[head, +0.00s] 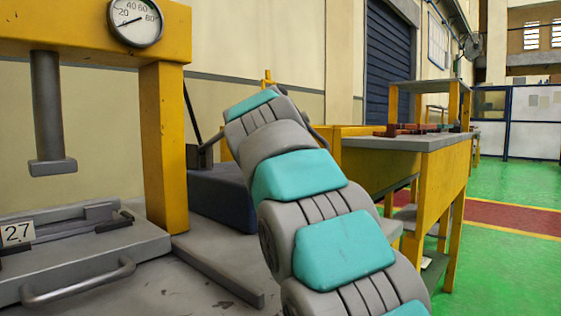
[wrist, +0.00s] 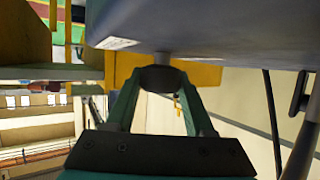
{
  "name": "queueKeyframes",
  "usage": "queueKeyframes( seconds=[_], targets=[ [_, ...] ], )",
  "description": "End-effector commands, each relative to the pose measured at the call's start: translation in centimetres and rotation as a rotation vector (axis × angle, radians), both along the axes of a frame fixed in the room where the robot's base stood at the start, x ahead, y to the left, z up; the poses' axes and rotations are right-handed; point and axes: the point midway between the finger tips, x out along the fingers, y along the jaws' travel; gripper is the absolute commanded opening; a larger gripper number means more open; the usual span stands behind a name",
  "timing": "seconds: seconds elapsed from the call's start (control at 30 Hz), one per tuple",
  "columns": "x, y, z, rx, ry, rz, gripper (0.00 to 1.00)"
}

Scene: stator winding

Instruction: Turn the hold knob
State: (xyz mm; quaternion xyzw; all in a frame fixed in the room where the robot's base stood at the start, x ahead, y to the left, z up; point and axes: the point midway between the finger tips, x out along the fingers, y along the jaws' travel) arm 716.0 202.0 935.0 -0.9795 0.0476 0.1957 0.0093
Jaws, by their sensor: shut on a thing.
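In the wrist view a dark round knob (wrist: 160,75) sticks out from the edge of a blue-grey housing (wrist: 220,30). My gripper (wrist: 160,88) is shut on this knob, with one finger on each side of it. No marking on the knob can be read, so its turned position cannot be told. In the head view a dark blue box (head: 220,196) stands behind the yellow press, partly covered by my grey and teal arm. My gripper and the knob are hidden behind the arm there.
A yellow press (head: 165,150) with a round gauge (head: 135,21) and a grey ram stands at left. Below it is a grey base with a handle (head: 80,284) and a "27" plate (head: 17,233). A yellow workbench (head: 425,190) stands at right, with open green floor beyond.

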Motion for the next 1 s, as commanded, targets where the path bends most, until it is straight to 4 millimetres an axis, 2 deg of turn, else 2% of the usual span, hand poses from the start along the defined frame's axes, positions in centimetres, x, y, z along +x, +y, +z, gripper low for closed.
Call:
queueKeyframes(
  seconds=[0.6, 0.63, 0.87, 1.0],
  targets=[
    [-0.06, 0.08, 0.30, 0.001, -0.006, -0.017, 0.00],
    [-0.07, 0.09, 0.31, 0.001, -0.006, -0.017, 0.56],
    [-0.03, 0.03, 0.20, 0.001, -0.004, -0.018, 0.82],
    [-0.02, 0.01, 0.15, 0.001, -0.003, -0.019, 0.83]
  ],
)
